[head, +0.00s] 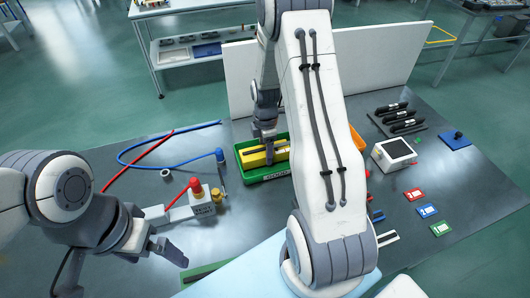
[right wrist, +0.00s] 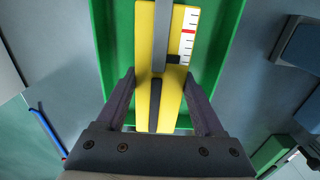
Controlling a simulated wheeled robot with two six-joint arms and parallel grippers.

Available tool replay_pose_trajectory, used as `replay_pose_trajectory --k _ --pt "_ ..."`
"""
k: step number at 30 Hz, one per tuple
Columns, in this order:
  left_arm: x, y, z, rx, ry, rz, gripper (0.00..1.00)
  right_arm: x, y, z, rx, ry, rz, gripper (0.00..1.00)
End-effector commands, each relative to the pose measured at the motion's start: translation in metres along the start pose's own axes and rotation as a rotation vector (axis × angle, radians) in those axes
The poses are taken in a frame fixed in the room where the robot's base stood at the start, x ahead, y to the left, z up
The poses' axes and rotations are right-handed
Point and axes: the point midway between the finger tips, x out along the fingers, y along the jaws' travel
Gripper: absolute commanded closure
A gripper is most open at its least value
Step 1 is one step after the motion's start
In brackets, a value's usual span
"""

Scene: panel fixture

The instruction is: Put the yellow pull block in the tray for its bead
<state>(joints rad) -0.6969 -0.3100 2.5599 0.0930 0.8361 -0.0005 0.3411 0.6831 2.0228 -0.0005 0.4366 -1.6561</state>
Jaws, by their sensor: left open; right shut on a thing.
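The yellow pull block (head: 254,159) is at the green tray (head: 246,173), inside its walls as seen from the head. My right gripper (head: 264,137) reaches down from above and is shut on it. In the right wrist view the block (right wrist: 143,60) lies between both fingers, with a grey bar and a black-and-red scale strip along it. The green tray floor and wall (right wrist: 104,45) show around it. Whether the block touches the tray floor is unclear. My left gripper (head: 122,268) is open and empty at the lower left. My right arm hides part of the tray's right side.
A small white fixture with a red knob (head: 196,187) stands left of the tray, near red and blue cables (head: 150,150). A white panel (head: 370,62) stands behind. Black cylinders (head: 400,118), a white box with a dark screen (head: 394,152) and coloured cards (head: 427,210) lie right.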

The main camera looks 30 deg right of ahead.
Motion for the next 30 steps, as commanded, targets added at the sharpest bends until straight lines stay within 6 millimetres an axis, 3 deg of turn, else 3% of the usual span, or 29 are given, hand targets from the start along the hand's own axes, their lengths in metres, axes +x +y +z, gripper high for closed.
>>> replay_pose_trajectory --k 3,15,16,18,26,30 --pt "-0.001 0.000 0.000 0.000 0.000 0.000 0.00 0.011 0.001 -0.001 -0.001 0.000 0.001 1.00" --pt "0.002 0.000 0.000 0.000 0.000 0.000 0.00 0.016 0.001 -0.001 -0.002 0.000 0.003 1.00" --pt "0.001 0.000 0.000 0.000 0.000 0.000 0.00 0.015 0.001 -0.001 -0.002 0.000 0.002 0.19" --pt "0.001 0.000 0.000 0.000 0.000 0.000 0.00 0.015 0.001 -0.001 -0.002 0.000 0.002 0.01" --pt "0.000 0.000 0.000 0.000 0.000 0.000 0.00 0.014 0.001 -0.001 -0.002 0.000 0.002 0.01" --pt "0.000 0.000 0.000 0.000 0.000 0.000 0.00 0.004 0.002 -0.001 -0.002 0.000 0.005 0.01"
